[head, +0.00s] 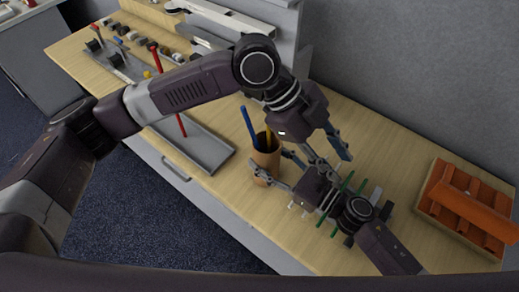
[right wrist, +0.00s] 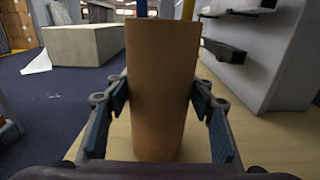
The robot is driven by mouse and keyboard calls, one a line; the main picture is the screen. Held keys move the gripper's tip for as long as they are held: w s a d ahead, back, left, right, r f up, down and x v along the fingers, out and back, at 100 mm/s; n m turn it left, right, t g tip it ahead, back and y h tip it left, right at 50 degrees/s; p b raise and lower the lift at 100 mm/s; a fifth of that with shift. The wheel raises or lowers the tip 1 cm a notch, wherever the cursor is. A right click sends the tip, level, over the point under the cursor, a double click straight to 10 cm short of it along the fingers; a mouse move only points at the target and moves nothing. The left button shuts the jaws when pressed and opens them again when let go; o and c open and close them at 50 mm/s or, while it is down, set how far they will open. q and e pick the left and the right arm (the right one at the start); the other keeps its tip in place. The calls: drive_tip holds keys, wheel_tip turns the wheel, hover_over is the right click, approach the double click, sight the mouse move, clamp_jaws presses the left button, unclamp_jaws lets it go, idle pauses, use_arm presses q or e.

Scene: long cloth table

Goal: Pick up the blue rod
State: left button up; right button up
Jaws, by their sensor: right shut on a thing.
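The blue rod (head: 249,124) stands tilted in a brown cup (head: 264,164), beside a yellow rod (head: 268,139). In the right wrist view the lower part of the blue rod (right wrist: 142,8) shows above the rim of the cup (right wrist: 160,90). My right gripper (head: 268,172) is shut around the cup, with one finger on each side of it. My left gripper (head: 331,157) is empty and open, to the right of the cup and above my right gripper. It is apart from the blue rod.
An orange compartment crate (head: 428,203) stands at the right. Green and white pieces (head: 347,182) lie partly hidden under my right gripper. A grey tray (head: 208,160) and an upright red rod (head: 182,124) are left of the cup. A grey wall borders the table's back.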

use_arm(q)
drive_tip(key=s+d+n+h, duration=0.2)
drive_tip(key=s+d+h, duration=0.4)
drive_tip(key=h, duration=0.1)
wheel_tip(320, 180, up, 4)
drive_tip(key=n+t+h, duration=0.5)
drive_tip(key=n, duration=0.1)
drive_tip(key=n+t+y, duration=1.5)
drive_tip(key=n+y, duration=0.1)
drive_tip(key=n, duration=0.2)
approach(254, 143)
drive_tip(key=x, duration=0.2)
drive_tip(key=r+x, duration=0.1)
drive_tip(key=x, duration=0.2)
drive_tip(key=shift+w+a, duration=0.1)
drive_tip(key=shift+w, duration=0.05)
drive_tip(key=x, duration=0.5)
drive_tip(key=shift+w+d+f, duration=0.25)
drive_tip(key=shift+f, duration=0.15)
drive_tip(key=shift+s, duration=0.1)
clamp_jaws()
